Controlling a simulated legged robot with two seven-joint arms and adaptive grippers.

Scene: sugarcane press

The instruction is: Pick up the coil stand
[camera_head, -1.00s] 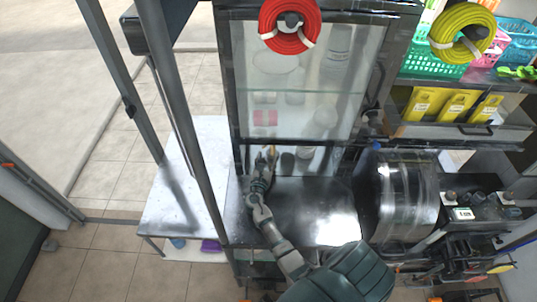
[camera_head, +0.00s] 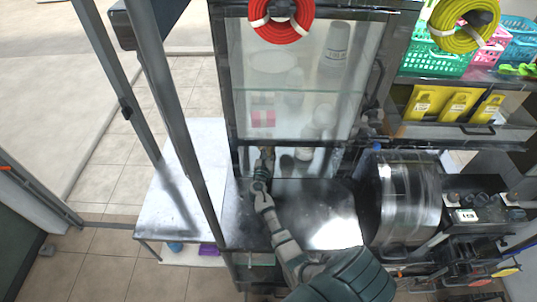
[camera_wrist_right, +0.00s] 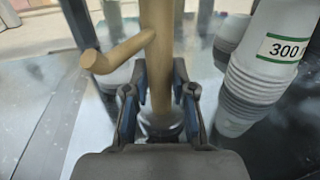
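The coil stand shows in the right wrist view as a tan wooden post (camera_wrist_right: 159,45) with a side peg slanting left. In the head view my right gripper (camera_head: 264,164) is at the cabinet's lower front, above the metal counter; the stand is hard to make out there. My left gripper is not in view.
Stacked cups (camera_wrist_right: 262,60) stand close to the right of the post in the wrist view. A glass-fronted cabinet (camera_head: 300,70) rises behind the counter (camera_head: 315,205). A dark upright (camera_head: 182,120) is on the left, a clear-covered machine (camera_head: 405,200) on the right. Red (camera_head: 259,28) and yellow coils (camera_head: 440,30) hang above.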

